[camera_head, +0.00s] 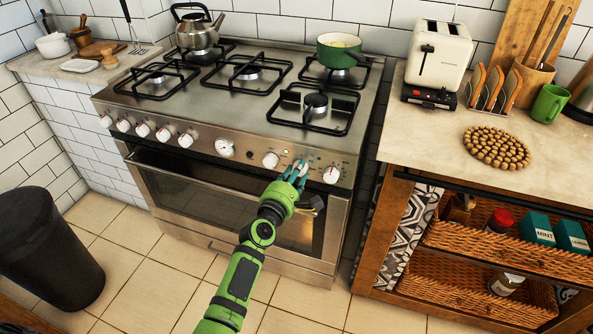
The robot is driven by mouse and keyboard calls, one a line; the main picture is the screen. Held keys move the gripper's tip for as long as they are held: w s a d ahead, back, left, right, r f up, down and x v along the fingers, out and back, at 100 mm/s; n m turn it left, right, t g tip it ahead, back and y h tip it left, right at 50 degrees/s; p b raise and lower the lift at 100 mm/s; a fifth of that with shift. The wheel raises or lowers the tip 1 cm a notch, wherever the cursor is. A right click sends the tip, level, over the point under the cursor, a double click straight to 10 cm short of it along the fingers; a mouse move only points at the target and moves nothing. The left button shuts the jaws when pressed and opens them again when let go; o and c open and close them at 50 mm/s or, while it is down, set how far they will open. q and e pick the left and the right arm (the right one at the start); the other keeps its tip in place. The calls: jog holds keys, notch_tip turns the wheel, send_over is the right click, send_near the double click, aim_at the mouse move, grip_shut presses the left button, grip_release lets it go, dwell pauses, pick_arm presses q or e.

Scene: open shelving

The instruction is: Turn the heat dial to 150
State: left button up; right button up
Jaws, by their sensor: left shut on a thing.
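The stainless oven (240,195) stands under the gas hob, with a row of white dials along its front panel. My left gripper (297,170), green with teal fingertips, is at the right part of this panel. It is shut on the heat dial, which its fingers mostly hide, so I cannot read its setting. A white dial (270,160) sits just left of the gripper, and another white dial (331,175) sits to its right. A round white gauge (224,147) is further left. My right gripper is out of view.
The oven handle bar runs below the panel, close under my gripper. A kettle (198,32) and a green pot (339,52) stand on the hob. A counter (420,130) with a toaster (437,55) is at right. A black bin (45,250) stands at left on the floor.

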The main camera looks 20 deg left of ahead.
pick_arm(q)
jog(key=m+y+p, duration=0.1)
jog(key=m+p, duration=0.2)
jog(key=m, duration=0.7)
jog(key=m+y+p, duration=0.1)
jog(key=m+p, duration=0.2)
jog(key=m, duration=0.7)
jog(key=shift+r+m, duration=0.15)
jog(key=shift+m, duration=0.25)
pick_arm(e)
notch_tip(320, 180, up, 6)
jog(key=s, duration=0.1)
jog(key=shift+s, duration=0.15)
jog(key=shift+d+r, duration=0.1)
pick_arm(q)
jog(key=shift+r, duration=0.1)
jog(key=o, duration=1.1)
jog(key=shift+o, duration=0.2)
